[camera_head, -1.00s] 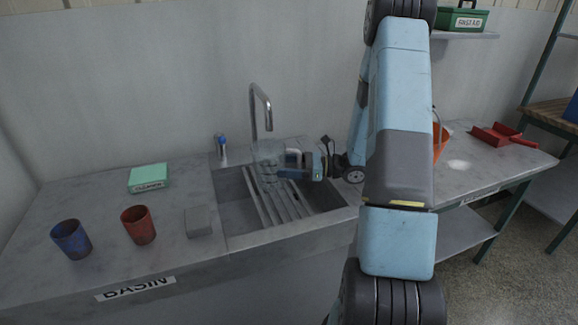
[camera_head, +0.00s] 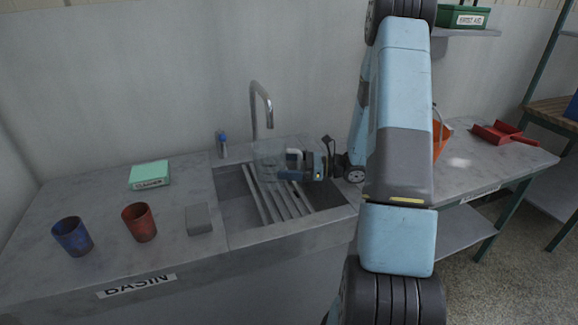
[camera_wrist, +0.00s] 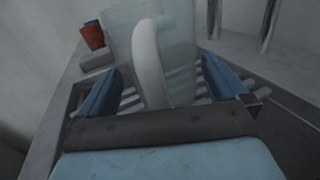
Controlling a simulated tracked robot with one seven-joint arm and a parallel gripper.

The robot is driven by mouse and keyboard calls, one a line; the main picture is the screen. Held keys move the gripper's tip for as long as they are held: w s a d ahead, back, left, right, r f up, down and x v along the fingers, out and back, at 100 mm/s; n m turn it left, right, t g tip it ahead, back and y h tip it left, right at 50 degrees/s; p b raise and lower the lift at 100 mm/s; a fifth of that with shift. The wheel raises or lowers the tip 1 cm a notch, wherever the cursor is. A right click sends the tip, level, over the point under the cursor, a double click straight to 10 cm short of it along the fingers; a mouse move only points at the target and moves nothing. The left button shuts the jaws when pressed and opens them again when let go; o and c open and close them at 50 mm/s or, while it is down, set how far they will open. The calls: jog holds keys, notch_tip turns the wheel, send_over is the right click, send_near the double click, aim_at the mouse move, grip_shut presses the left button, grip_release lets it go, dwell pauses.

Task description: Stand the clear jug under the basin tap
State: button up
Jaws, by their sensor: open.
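The clear jug (camera_head: 268,160) is over the slatted sink, under and slightly right of the basin tap's spout (camera_head: 267,108). Its faint outline looks tilted in the head view; I cannot tell whether its base rests fully on the slats. In the wrist view the jug (camera_wrist: 190,45) stands ahead, with its pale handle (camera_wrist: 150,65) towards me. My gripper (camera_head: 297,168) is at the handle side, right of the jug. Its blue fingers (camera_wrist: 166,88) are open, one on each side of the handle, with gaps visible.
The slatted sink (camera_head: 232,202) is set in the grey basin counter (camera_head: 100,205). A grey block (camera_head: 199,219), red cup (camera_head: 139,222), blue cup (camera_head: 72,236) and green box (camera_head: 149,175) are on the left.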

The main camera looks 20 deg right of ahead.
jog(key=v, duration=1.3)
jog(key=shift+d, duration=0.35)
jog(key=shift+s+f, duration=0.15)
